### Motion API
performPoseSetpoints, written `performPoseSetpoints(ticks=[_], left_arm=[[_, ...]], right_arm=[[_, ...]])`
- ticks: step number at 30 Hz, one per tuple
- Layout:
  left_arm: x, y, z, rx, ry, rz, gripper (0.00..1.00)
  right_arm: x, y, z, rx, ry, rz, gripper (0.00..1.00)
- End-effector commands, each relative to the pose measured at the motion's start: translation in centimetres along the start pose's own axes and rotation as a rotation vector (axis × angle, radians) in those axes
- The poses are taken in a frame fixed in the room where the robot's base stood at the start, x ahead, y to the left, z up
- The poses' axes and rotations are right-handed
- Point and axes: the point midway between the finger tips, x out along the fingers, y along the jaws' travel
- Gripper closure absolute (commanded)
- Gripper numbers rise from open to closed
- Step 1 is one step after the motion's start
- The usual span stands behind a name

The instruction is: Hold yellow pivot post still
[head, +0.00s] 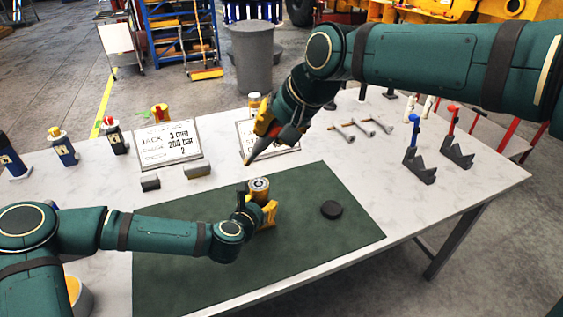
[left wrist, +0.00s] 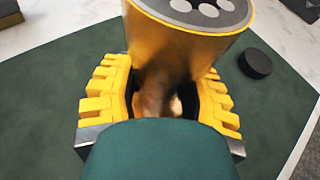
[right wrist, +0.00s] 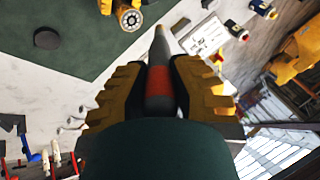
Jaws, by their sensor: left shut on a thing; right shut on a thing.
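The yellow pivot post (head: 259,188) has a pale round top with dots and stands over the green mat. My left gripper (head: 262,207) is shut around it. In the left wrist view the post (left wrist: 195,45) rises between the yellow fingers (left wrist: 160,100), tilted in the picture; its lower part is in shadow. The post also shows at the top of the right wrist view (right wrist: 129,17). My right gripper (head: 275,134) is shut on a dark pointed tool with a red band (right wrist: 160,85). Its tip hangs behind the post in the head view, apart from it.
A black puck (head: 331,209) lies on the green mat (head: 310,240). Two sign plates (head: 168,146), small blocks (head: 199,171) and bottles stand along the back. Several bolts (head: 375,122) and a blue-handled tool on a dark stand (head: 418,165) are at right.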

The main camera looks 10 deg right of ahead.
Motion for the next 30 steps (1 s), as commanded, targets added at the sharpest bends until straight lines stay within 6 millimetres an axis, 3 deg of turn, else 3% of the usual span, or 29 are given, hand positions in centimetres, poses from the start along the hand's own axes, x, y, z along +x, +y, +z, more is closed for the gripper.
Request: performPoseSetpoints(ticks=[3, 9, 21, 30], left_arm=[[0.0, 0.0, 0.0, 0.0, 0.0, 0.0, 0.97], [0.0, 0.0, 0.0, 0.0, 0.0, 0.0, 0.97], [0.0, 0.0, 0.0, 0.0, 0.0, 0.0, 0.97], [0.0, 0.0, 0.0, 0.0, 0.001, 0.0, 0.97]], right_arm=[[-1.6, -1.8, -1.4, 0.001, 0.004, 0.0, 1.0], [-2.5, -2.8, -2.2, 0.006, 0.004, 0.005, 1.0], [0.5, -1.0, -1.0, 0.008, 0.004, 0.006, 1.0], [1.3, -0.6, -0.7, 0.007, 0.006, 0.005, 1.0]])
